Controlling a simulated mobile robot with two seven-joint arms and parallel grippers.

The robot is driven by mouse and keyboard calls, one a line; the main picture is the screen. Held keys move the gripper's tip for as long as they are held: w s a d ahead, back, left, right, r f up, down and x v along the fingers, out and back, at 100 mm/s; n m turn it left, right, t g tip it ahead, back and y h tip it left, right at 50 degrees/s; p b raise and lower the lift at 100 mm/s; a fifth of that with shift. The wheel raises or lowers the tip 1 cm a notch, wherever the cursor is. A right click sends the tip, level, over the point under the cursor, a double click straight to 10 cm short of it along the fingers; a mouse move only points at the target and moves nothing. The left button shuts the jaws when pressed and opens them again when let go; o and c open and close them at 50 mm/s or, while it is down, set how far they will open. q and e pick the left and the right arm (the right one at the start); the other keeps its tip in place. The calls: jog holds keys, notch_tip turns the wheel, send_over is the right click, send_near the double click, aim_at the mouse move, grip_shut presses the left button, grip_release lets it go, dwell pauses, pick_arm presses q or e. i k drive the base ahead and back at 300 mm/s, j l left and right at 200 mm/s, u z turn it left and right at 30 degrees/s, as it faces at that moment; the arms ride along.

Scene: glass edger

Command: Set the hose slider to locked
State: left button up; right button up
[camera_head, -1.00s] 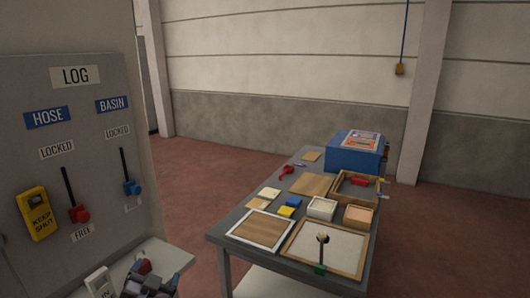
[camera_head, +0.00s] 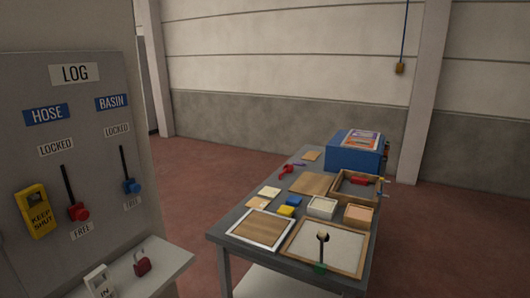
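The hose slider has a red knob (camera_head: 78,212) at the low end of its dark vertical slot, just above the FREE label (camera_head: 82,231). The LOCKED label (camera_head: 56,146) is above the slot, under the blue HOSE sign (camera_head: 46,113). The slider is on the grey LOG panel (camera_head: 75,74) at the left. Neither of my grippers is in view, and nothing covers the hose slider.
A blue basin slider knob (camera_head: 131,186) is low in its slot beside the hose slider. A yellow KEEP SHUT tag (camera_head: 36,211) hangs to the left. A red padlock (camera_head: 142,265) lies on the shelf below. A cluttered table (camera_head: 222,236) stands at the right.

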aim_at(77, 212)
jog(key=u, duration=1.4)
